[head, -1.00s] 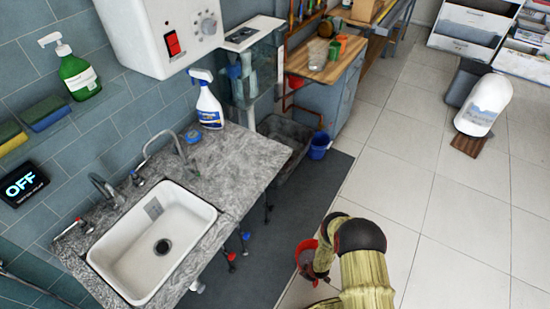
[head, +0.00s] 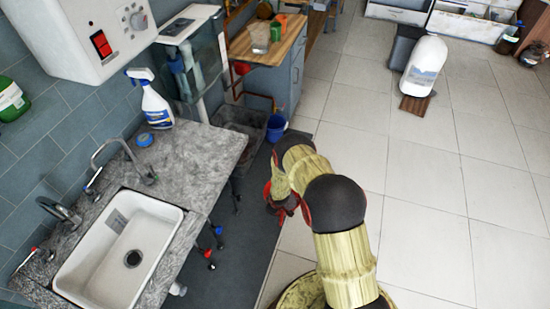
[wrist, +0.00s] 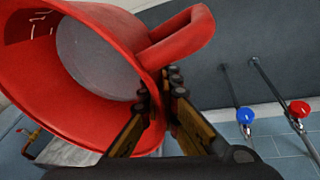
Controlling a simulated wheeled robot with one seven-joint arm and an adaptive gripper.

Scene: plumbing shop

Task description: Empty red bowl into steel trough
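The red bowl (wrist: 95,100) fills the left of the wrist view, tilted, with a loop handle and a grey round surface inside; I cannot tell whether that is contents or its bottom. My gripper (wrist: 163,82) is shut on the bowl's wall close to the handle. In the head view my gripper (head: 282,205) is beside the counter's right side, above the dark mat, and mostly hides the bowl; only bits of red show. A dark grey trough (head: 252,131) sits low beyond the counter's end, ahead of my gripper and partly hidden.
A stone counter (head: 190,155) with a white sink (head: 105,270) stands at left, carrying a spray bottle (head: 155,103). A blue bucket (head: 276,128) stands by the trough. Pipes with blue (wrist: 245,115) and red (wrist: 299,109) valves hang nearby.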

